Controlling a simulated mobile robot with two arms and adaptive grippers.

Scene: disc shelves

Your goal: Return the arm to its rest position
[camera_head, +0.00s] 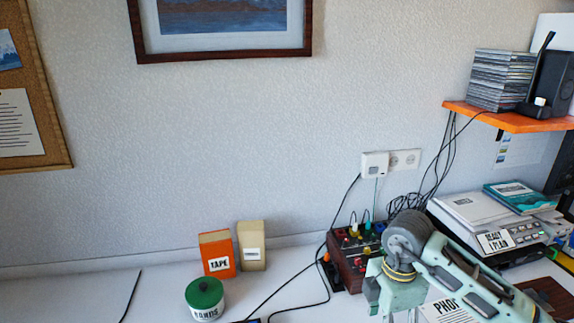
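My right arm (480,284) comes in from the lower right, mint green with grey parts. It bends at a large grey joint (408,232), and a mint section (397,295) with a yellow band points down to the bottom edge of the view. It stands in front of the right side of the desk (160,292). I see no fingertips of my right gripper, so its fingers are hidden or outside the view. My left arm and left gripper are not in view. I see nothing held.
An orange TAPE box (217,254), a beige box (251,246) and a green-lidded tin (205,298) stand on the desk. A cabled device (347,262) is left of my arm. Papers (475,215) lie behind it. An orange shelf (510,119) holds stacked discs (500,79).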

